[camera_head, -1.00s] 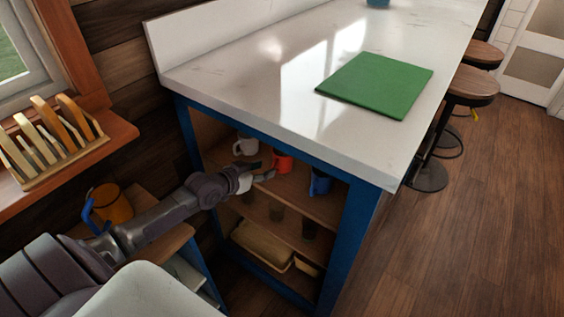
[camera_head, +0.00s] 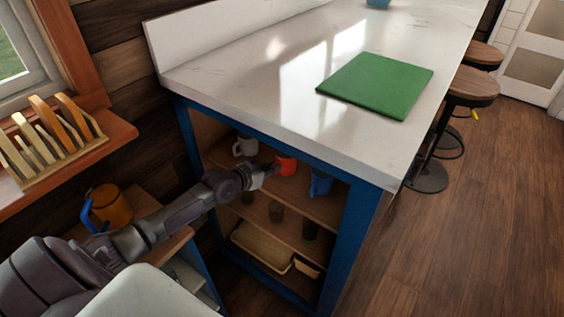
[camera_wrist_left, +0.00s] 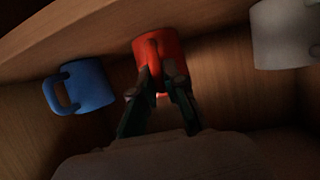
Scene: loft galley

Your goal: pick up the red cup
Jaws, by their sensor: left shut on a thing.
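The red cup (camera_head: 287,166) is on the upper shelf inside the blue-framed counter, between a white mug and a blue mug. In the left wrist view the red cup (camera_wrist_left: 160,52) is straight ahead, its handle toward me. My left gripper (camera_head: 268,170) reaches into the shelf opening from the left. In the wrist view its two dark fingers (camera_wrist_left: 161,82) are shut on the red cup at its handle. From these views I cannot tell whether the cup touches the shelf. My right gripper is not in view.
A blue mug (camera_head: 320,184) stands right of the red cup, a white mug (camera_head: 245,146) left. The white countertop (camera_head: 240,80) overhangs the shelf and holds a green board (camera_head: 375,85). Dark cups (camera_head: 276,211) and a beige tray (camera_head: 262,247) sit lower. Stools (camera_head: 472,86) stand right.

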